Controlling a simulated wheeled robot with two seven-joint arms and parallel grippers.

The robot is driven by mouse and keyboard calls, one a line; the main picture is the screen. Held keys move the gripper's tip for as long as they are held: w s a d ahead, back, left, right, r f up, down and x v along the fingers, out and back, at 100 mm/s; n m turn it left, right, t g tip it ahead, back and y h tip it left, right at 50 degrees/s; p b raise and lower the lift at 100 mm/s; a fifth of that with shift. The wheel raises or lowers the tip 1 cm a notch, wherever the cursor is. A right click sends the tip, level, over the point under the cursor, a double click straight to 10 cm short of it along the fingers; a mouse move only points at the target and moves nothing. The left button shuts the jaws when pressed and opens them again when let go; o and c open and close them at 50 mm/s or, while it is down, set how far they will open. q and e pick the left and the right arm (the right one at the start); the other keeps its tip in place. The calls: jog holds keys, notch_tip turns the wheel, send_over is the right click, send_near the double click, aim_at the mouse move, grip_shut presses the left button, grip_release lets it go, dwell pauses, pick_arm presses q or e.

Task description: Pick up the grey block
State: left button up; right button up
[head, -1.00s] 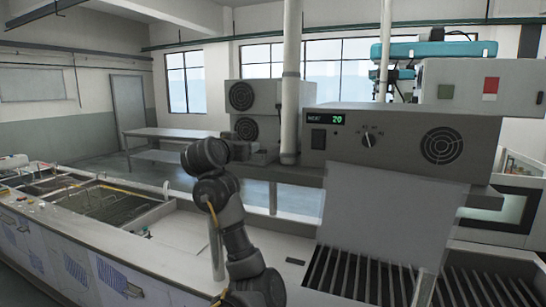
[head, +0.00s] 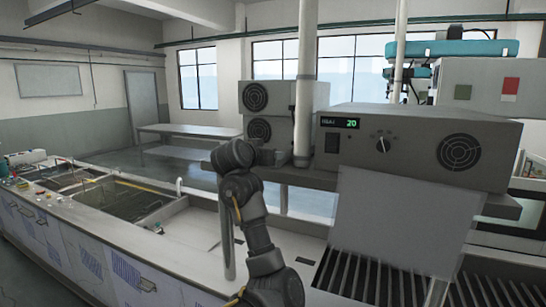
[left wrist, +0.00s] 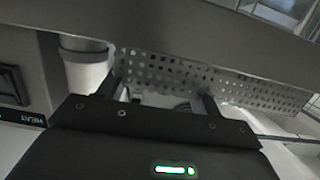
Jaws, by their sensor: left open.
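I cannot pick out a grey block for certain in either view. My left arm rises from the bottom middle of the head view. Its gripper (head: 272,157) points away to the right, beside a vertical white pipe and near the shelf edge under the grey control boxes. In the left wrist view the two dark fingers of the left gripper (left wrist: 165,98) stand well apart. No held object is clear between them. A perforated metal panel (left wrist: 215,82) lies beyond the fingers, and a pale cylinder (left wrist: 85,65) is to their left. My right gripper is not in view.
A grey control box (head: 420,148) with a green "20" display sits right of the arm. A fan-vented box (head: 255,97) and a white pipe (head: 304,80) stand behind. Open tanks (head: 130,200) line the counter at left. A slatted grate (head: 385,280) is at lower right.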

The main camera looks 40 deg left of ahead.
pick_arm(q)
jog(key=p+x, duration=0.3)
jog(key=x, duration=0.1)
jog(key=shift+w+a, duration=0.15)
jog(key=shift+a, duration=0.1)
jog(key=shift+w+a+f, duration=0.1)
jog(key=shift+w+f, duration=0.05)
jog(key=shift+w, duration=0.15)
jog(key=shift+c, duration=0.4)
jog(key=c, duration=1.1)
